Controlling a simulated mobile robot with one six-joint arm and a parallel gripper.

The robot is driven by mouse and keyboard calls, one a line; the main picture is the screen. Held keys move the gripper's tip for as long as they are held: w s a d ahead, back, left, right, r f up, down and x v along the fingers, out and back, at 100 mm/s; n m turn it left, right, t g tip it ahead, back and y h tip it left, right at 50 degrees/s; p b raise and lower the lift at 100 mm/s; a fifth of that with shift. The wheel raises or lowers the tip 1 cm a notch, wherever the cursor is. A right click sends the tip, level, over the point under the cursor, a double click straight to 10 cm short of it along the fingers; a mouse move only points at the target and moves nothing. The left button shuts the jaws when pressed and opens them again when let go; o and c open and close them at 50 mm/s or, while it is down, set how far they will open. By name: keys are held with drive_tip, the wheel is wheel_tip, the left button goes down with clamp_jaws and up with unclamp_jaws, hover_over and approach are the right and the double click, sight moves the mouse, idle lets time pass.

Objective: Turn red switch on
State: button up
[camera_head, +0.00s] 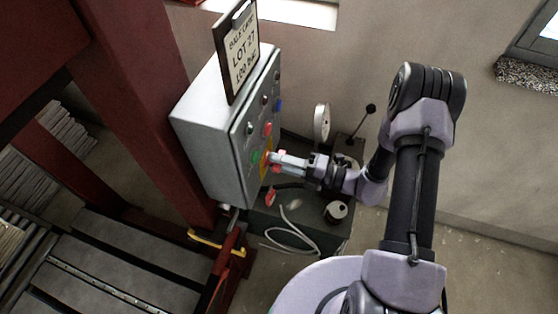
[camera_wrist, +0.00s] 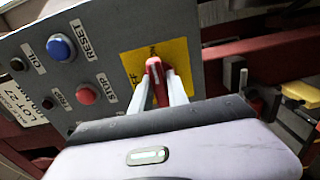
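A grey control box (camera_head: 205,125) is fixed by a red post. On its front is a yellow plate (camera_wrist: 180,50) carrying a red switch (camera_wrist: 154,70). In the wrist view the switch's handle points up towards faint lettering at the plate's top; partly covered lettering, seemingly OFF, is at its left. My gripper (camera_wrist: 157,84) has its two pale fingers on either side of the handle, with no clear gap at the tips, so it looks shut on it. In the head view my gripper (camera_head: 274,158) reaches the box front from the right; the switch is mostly hidden there.
Beside the switch are a blue RESET button (camera_wrist: 61,47), a red STOP button (camera_wrist: 86,94) and smaller dark knobs. A sign (camera_head: 240,55) stands on the box. A dark machine (camera_head: 290,230) with a lever and a cable lies below. Floor at the right is open.

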drive_tip(key=shift+o, duration=1.3)
drive_tip(key=v, duration=1.7)
drive_tip(key=shift+d+b, duration=0.2)
drive_tip(key=shift+b, duration=0.1)
